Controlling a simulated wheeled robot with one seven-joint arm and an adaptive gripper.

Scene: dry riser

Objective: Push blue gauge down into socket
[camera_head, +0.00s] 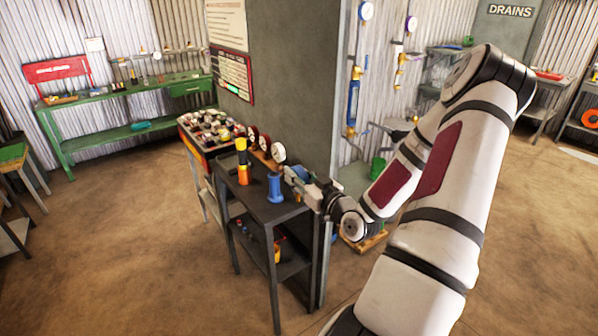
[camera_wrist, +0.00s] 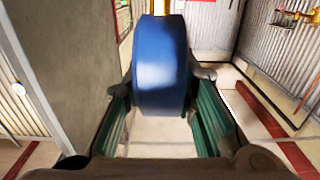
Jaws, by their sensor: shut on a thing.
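My gripper (camera_head: 294,176) is shut on the blue gauge, at the right edge of the dark cart. In the wrist view the blue gauge (camera_wrist: 161,65) is a thick blue drum between the green finger pads of my gripper (camera_wrist: 163,118), with a bit of brass at the top edge of the picture. In the head view the held gauge is small and partly hidden by the fingers. A blue spool-shaped stand (camera_head: 275,190) stands upright on the cart top, just left of and below my gripper. I cannot tell whether it is the socket, or whether the gauge touches it.
The dark cart (camera_head: 262,212) also bears a yellow, black and orange upright tool (camera_head: 243,165). A tray of many parts (camera_head: 212,128) is beyond. A grey pillar (camera_head: 290,75) rises close behind the cart.

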